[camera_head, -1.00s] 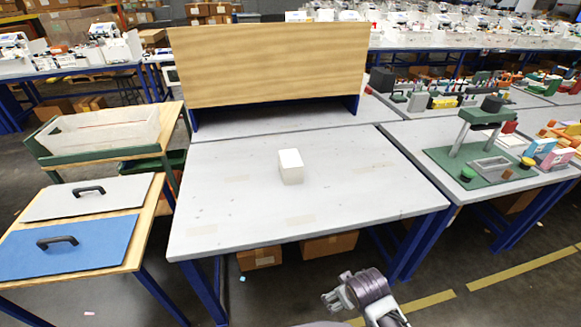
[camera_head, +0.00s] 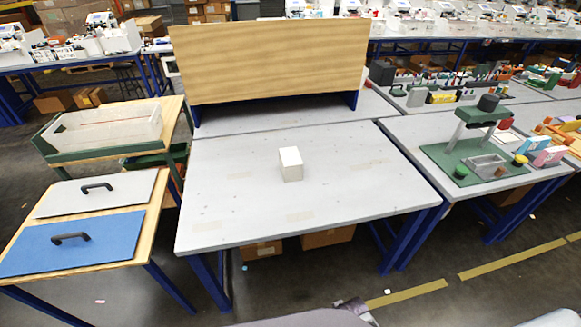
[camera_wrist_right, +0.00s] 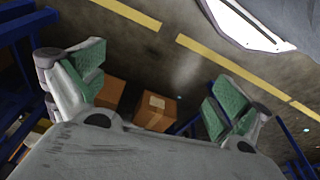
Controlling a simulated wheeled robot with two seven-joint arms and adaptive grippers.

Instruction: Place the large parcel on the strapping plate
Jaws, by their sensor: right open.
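A white box-shaped parcel (camera_head: 291,164) stands upright near the middle of the light grey table (camera_head: 240,215) in the head view. No gripper is near it. I cannot tell which surface is the strapping plate; a green base with a post-and-arm device (camera_head: 478,160) stands on the right-hand table. My right gripper (camera_wrist_right: 155,85) shows in the right wrist view with its green-padded fingers wide apart and nothing between them. It hangs over the floor. In the head view only bits of my arm show at the bottom edge. My left gripper is not in view.
An upright wooden board (camera_head: 270,62) stands behind the table. At the left are a blue panel (camera_head: 75,243) and a grey panel (camera_head: 95,192) with handles, and a clear bin (camera_head: 105,133). Cardboard boxes (camera_head: 328,237) lie under the table. The tabletop around the parcel is clear.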

